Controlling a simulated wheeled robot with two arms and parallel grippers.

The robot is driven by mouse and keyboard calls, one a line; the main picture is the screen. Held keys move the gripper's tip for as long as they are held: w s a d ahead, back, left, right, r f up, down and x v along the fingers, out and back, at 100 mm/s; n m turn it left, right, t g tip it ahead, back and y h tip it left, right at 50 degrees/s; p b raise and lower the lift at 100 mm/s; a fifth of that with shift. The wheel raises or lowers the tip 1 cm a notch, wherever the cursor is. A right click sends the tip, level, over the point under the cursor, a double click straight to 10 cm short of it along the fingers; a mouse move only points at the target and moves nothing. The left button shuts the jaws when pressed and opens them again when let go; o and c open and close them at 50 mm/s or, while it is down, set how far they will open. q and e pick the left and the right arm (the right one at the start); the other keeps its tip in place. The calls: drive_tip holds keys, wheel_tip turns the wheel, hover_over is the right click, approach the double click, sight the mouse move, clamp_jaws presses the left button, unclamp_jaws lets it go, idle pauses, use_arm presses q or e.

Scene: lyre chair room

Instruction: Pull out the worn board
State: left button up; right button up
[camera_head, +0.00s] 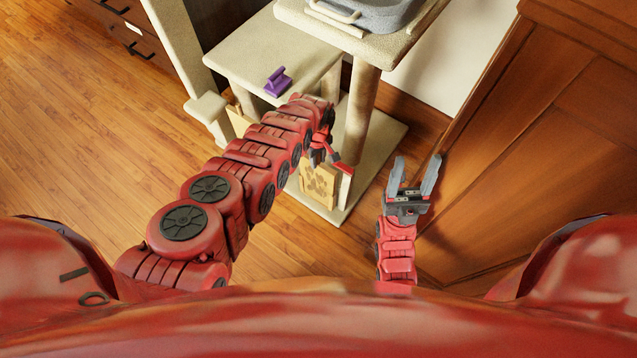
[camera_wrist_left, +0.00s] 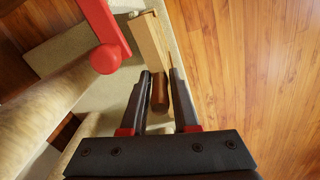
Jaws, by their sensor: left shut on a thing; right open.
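The worn board (camera_head: 319,183) is a tan panel with dark blotches, standing upright at the lower edge of the cream cat-tree-like stand. In the left wrist view the board (camera_wrist_left: 150,40) shows nearly edge-on, with a brown rounded handle (camera_wrist_left: 159,94) on its near side. My left gripper (camera_head: 319,156) is at the board's top side in the head view, partly hidden by its arm. In the left wrist view its fingers (camera_wrist_left: 161,88) are shut on the handle. My right gripper (camera_head: 415,168) is open and empty, right of the board and apart from it.
A red bar with a round knob (camera_wrist_left: 104,58) is close left of the board. The cream stand (camera_head: 270,50) carries a purple handled object (camera_head: 278,81) and a grey tray (camera_head: 365,12). A brown wooden panel (camera_head: 540,150) rises at right. Wooden floor is clear at left.

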use_arm(q)
drive_tip(key=shift+r+p, duration=0.7)
drive_tip(key=shift+p, duration=0.05)
clamp_jaws()
idle(0.4)
wheel_tip(320, 180, up, 16)
drive_tip(key=p, duration=1.6)
idle(1.6)
drive_tip(key=shift+r, duration=0.1)
wheel_tip(320, 180, up, 3)
drive_tip(key=p, duration=0.3)
idle(0.4)
